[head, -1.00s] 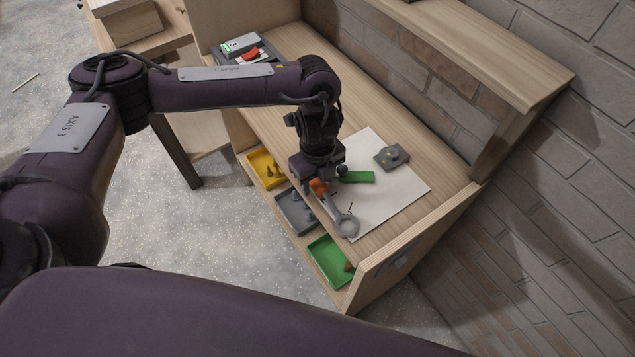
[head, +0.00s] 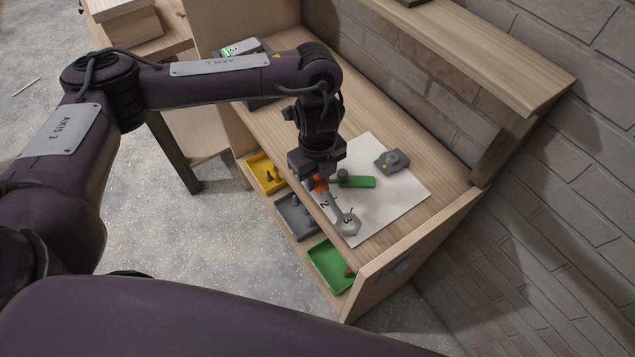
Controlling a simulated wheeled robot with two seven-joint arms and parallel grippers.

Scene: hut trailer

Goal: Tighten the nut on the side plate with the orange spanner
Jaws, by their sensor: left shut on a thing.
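My left gripper (head: 320,182) points down over the front part of the bench and is shut on the orange-marked end of a spanner (head: 346,222). The spanner's grey shaft and ring end reach toward the lower right over the white sheet; I cannot tell whether it touches the sheet. A grey plate (head: 398,264), seen very obliquely, is on the outer face of the bench's right end panel. I cannot make out a nut on it. My right gripper is not in view.
A green piece (head: 358,182) and a grey block (head: 392,161) with a small knob lie on the white sheet (head: 408,190). Yellow (head: 266,174), grey (head: 296,216) and green (head: 329,266) trays sit below the bench's front edge. A wooden shelf (head: 480,50) and brick wall bound the back.

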